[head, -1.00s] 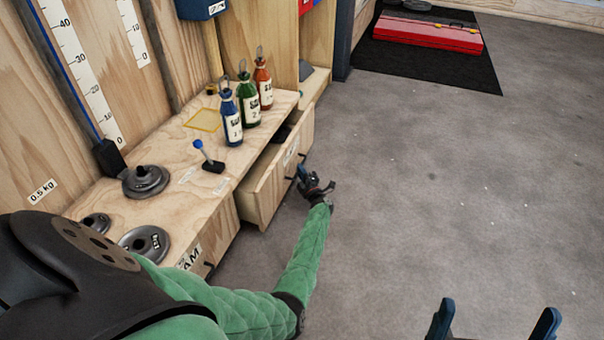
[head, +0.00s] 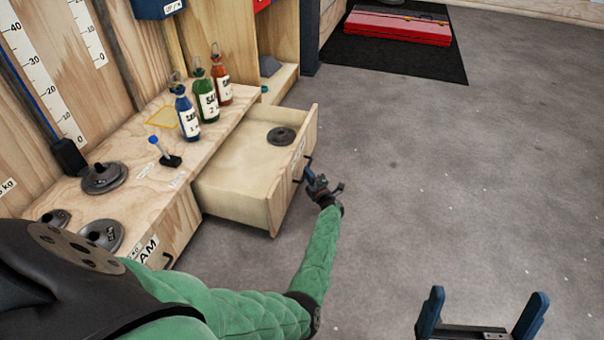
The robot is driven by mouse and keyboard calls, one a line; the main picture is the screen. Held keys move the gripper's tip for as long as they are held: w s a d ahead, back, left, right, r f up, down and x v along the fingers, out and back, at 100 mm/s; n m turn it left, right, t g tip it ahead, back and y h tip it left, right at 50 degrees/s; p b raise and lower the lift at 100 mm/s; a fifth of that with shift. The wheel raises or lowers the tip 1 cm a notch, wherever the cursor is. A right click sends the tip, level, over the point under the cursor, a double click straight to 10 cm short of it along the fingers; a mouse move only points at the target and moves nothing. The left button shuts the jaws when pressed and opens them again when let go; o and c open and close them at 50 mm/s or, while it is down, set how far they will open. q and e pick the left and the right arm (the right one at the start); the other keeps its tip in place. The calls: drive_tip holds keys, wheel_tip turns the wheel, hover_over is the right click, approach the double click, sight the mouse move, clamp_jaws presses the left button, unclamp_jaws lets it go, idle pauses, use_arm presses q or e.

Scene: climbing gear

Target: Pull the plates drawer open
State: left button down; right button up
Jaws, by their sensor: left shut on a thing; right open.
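The plates drawer (head: 237,207) is a light wooden drawer standing well out from the bench in the head view. A dark round plate (head: 282,136) lies inside it near the front panel. My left gripper (head: 312,180) is at the drawer's front and is shut on its dark handle (head: 302,168); the fingers hide part of the handle. My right gripper (head: 482,318) is at the bottom right, open and empty, away from the drawer.
The wooden bench top (head: 150,190) carries blue (head: 186,112), green (head: 205,100) and red (head: 222,85) bottles, a small blue-knobbed lever (head: 165,152) and several dark plates. A red case (head: 398,26) lies on a black mat. The grey floor on the right is clear.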

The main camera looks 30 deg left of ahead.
use_arm(q)
drive_tip(key=shift+d, duration=0.2)
drive_tip(key=c, duration=1.5)
unclamp_jaws()
